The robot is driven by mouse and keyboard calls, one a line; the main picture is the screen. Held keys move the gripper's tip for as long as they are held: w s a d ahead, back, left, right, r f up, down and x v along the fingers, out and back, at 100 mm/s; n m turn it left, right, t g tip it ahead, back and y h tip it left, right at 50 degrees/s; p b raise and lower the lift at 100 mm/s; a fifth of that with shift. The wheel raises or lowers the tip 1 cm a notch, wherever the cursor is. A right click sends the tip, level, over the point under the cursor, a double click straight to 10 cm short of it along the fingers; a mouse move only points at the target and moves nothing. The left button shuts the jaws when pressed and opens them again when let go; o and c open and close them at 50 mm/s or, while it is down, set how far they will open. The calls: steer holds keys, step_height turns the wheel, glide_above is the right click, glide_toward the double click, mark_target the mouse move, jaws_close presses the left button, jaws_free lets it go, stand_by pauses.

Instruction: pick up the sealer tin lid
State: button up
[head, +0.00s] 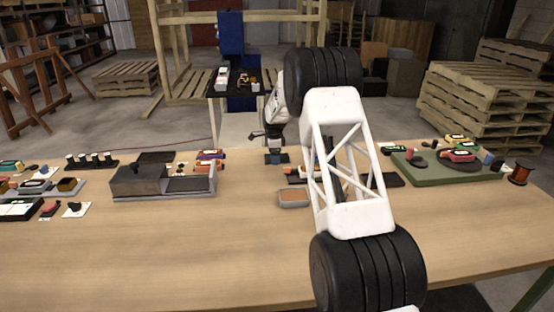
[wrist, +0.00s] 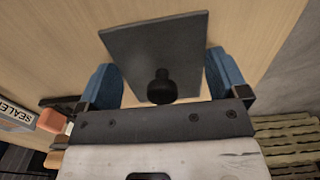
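The lid, a dark square plate (wrist: 150,45) with a round black knob (wrist: 160,88), lies over the wooden table in the wrist view. My gripper (wrist: 164,82) is open, with one blue finger on each side of the knob and a clear gap between the knob and each finger. Whether the fingers touch the plate's edges, I cannot tell. In the head view my gripper (head: 277,157) is small and low over the table's far part; the lid is hard to make out there. A box marked "SEALER" (wrist: 14,114) shows at the wrist view's left edge.
An open grey tray with orange-brown contents (head: 294,198) stands nearer on the table (head: 150,260). A grey case (head: 140,183) is to the left, a green board with parts (head: 445,173) to the right. The table's front left is bare.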

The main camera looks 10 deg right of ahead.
steer(key=shift+c, duration=0.6)
steer(key=shift+r, duration=0.1)
steer(key=shift+r, duration=4.9)
